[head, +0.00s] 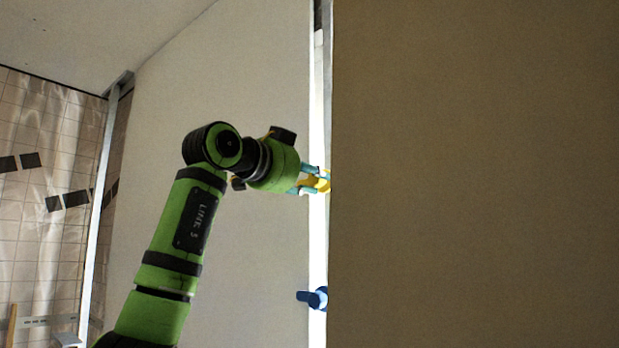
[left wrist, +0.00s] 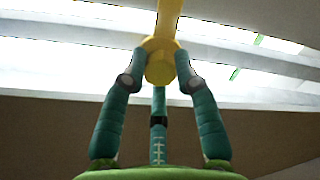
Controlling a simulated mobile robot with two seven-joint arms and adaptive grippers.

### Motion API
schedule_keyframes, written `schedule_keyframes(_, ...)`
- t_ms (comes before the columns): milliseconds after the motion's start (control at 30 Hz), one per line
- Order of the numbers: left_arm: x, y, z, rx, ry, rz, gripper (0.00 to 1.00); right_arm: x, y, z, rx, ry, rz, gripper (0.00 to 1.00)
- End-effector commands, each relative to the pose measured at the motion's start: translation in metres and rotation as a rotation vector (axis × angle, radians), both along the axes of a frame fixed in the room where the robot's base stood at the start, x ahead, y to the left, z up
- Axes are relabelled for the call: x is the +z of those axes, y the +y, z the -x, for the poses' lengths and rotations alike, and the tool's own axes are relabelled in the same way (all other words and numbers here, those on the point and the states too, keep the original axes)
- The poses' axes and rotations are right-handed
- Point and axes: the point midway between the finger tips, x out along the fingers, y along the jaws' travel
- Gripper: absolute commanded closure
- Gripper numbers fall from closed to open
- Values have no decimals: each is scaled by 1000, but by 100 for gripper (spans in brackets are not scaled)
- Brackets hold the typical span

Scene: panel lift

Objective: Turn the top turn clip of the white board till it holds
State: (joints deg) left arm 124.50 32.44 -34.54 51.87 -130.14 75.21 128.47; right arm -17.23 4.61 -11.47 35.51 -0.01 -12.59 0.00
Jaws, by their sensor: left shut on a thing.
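The yellow turn clip (head: 323,183) sits at the bright upright strip between the pale board (head: 225,90) and the brown board, above a blue turn clip (head: 313,298). My left gripper (head: 311,181) comes from the left and is shut on the yellow clip. In the left wrist view, the teal fingertips of the left gripper (left wrist: 160,72) press on both sides of the round yellow hub of the clip (left wrist: 161,66), and its flat bar points up in the picture. I cannot tell whether the bar overlaps a board. My right gripper is not in view.
The large brown board (head: 475,175) fills the right side, its edge close to my left fingers. A tiled wall (head: 45,130) and a metal post (head: 98,210) stand at the far left. Open space lies before the pale board.

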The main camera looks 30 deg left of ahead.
Motion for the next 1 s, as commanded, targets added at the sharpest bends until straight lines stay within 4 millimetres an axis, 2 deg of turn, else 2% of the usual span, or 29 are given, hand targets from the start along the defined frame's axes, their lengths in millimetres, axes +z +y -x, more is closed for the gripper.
schedule_keyframes(67,6,0,2,-1,-19,0,100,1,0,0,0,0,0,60)
schedule_keyframes(100,6,0,2,-1,-19,0,62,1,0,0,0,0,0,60)
schedule_keyframes(133,6,0,2,0,-19,-1,60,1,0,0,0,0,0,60)
schedule_keyframes(567,3,1,5,0,-12,-1,60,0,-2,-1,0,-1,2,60)
schedule_keyframes(767,3,3,31,2,-14,-5,60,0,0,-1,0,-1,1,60)
schedule_keyframes(1000,4,7,84,1,-16,-2,60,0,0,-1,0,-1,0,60)
